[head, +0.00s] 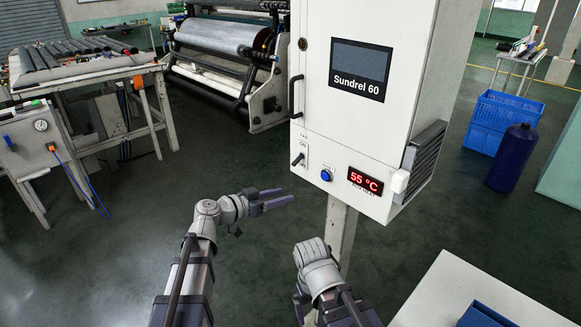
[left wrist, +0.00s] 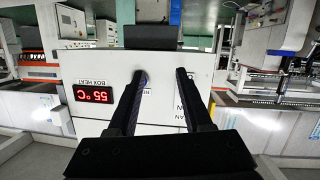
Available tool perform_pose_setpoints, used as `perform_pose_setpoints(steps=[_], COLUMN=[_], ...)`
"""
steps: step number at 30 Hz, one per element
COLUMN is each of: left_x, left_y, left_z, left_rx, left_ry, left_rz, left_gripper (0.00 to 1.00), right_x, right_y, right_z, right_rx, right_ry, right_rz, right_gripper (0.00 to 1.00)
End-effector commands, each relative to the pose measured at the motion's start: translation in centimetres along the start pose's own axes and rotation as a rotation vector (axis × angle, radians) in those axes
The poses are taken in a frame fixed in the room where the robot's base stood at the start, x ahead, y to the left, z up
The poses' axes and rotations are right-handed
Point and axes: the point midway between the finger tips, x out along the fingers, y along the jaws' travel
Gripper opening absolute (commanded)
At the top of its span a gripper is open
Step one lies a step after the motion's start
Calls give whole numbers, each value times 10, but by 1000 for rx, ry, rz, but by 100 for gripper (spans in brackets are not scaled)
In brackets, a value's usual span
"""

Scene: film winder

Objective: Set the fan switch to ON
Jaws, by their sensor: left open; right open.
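The fan switch (head: 298,160) is a small metal lever at the lower left of the white cabinet's (head: 315,140) front. Its tip points down and left in the head view. The small labels around it are hard to read. My left gripper (head: 291,196) is below the switch and apart from it, open and empty. In the left wrist view, upside down, its two fingers (left wrist: 161,76) stand apart before the cabinet's panel; the lever cannot be made out there. My right gripper (head: 302,295) is low beside my right forearm, mostly hidden by its wrist.
A blue button (head: 326,175) and a red 55 °C display (head: 365,181) sit right of the switch. A black door handle (head: 296,97) is above it. A post (head: 338,232) holds the cabinet up. A pale table (head: 480,275) stands at lower right.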

Motion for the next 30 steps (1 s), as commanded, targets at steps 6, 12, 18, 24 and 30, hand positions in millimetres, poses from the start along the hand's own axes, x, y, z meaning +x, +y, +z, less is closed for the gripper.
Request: perform_pose_setpoints(steps=[6, 12, 18, 24, 30], left_x=[-5, -7, 8, 38, 61], left_y=[-32, -38, -39, -42, -43], left_z=[-45, -54, -57, -65, -70], left_rx=[90, 110, 109, 109, 108], left_ry=[196, 236, 235, 234, 234], left_rz=[-76, -97, -94, -93, -94], left_gripper=[50, 50, 50, 50, 50], right_x=[1, 1, 1, 1, 1], right_y=[0, 0, 0, 0, 0], right_z=[0, 0, 0, 0, 0], right_rx=[0, 0, 0, 0, 0], right_ry=[0, 0, 0, 0, 0], right_rz=[0, 0, 0, 0, 0], right_gripper=[94, 94, 94, 94, 94])
